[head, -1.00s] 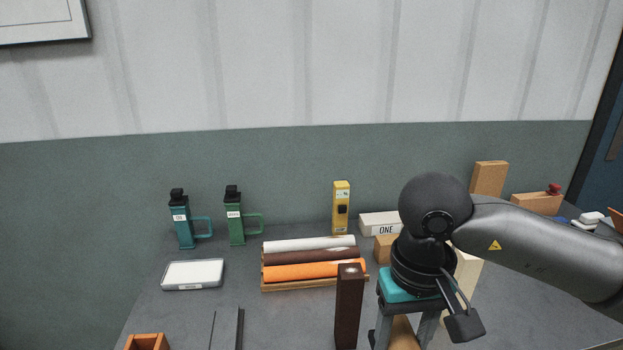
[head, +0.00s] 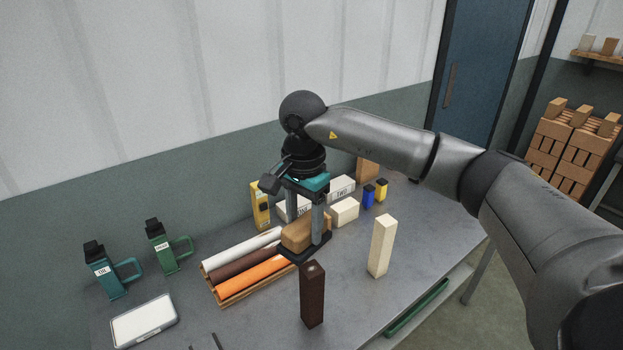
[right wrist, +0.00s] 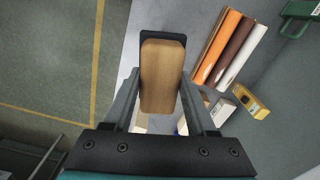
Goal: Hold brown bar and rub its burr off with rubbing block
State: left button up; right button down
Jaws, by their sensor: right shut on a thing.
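The brown bar (head: 312,297) stands upright on the table, with a small light spot on its top end. My right gripper (head: 306,228) points down and is shut on the rubbing block (head: 299,236), a tan wooden block with a dark pad underneath. It is behind the brown bar in the head view, apart from it. Whether the pad touches the table, I cannot tell. In the right wrist view the rubbing block (right wrist: 160,75) sits between both fingers, its dark pad showing at the far end.
A rack of white, brown and orange rolls (head: 247,267) lies left of the block. A cream bar (head: 382,246) stands to the right. White labelled boxes (head: 341,187), a yellow tool (head: 260,205), two bottles (head: 167,246) and a white case (head: 144,320) stand around.

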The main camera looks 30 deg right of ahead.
jog(key=shift+w+d+r+m+p, duration=0.25)
jog(key=shift+d+r+m+p, duration=0.1)
jog(key=shift+d+r+m, duration=0.15)
jog(key=shift+w+d+r+m+p, duration=0.25)
jog(key=shift+d+r+m+p, duration=0.1)
jog(key=shift+r+m, duration=0.2)
jog(key=shift+w+d+m, duration=0.1)
jog(key=shift+d+m, duration=0.1)
jog(key=shift+m, duration=0.05)
jog(key=shift+d+f, duration=0.1)
jog(key=shift+f, duration=0.2)
pick_arm(q)
jog(key=shift+a+b, duration=0.4)
jog(key=shift+b, duration=0.85)
pick_arm(e)
jog(key=shift+f, duration=1.7)
